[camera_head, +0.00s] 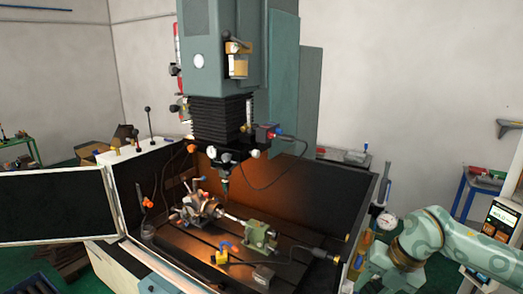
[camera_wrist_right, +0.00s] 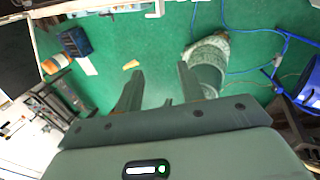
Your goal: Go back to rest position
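The indexing chuck (camera_head: 200,208) sits on the machine table inside the enclosure in the head view. A light rod (camera_head: 233,219) runs from it toward a green tailstock (camera_head: 258,237). My right arm (camera_head: 440,240) is at the lower right, outside the enclosure; its gripper cannot be made out there. In the right wrist view my right gripper (camera_wrist_right: 160,88) is open, with its fingers apart and nothing between them, above the green floor. My left arm and gripper are in neither view.
The enclosure's right wall (camera_head: 367,205) stands between my right arm and the machine table. The machine head (camera_head: 225,60) hangs over the table. A control panel (camera_head: 503,220) is at the far right. Blue cables (camera_wrist_right: 265,32) and a small yellow piece (camera_wrist_right: 131,65) lie on the floor.

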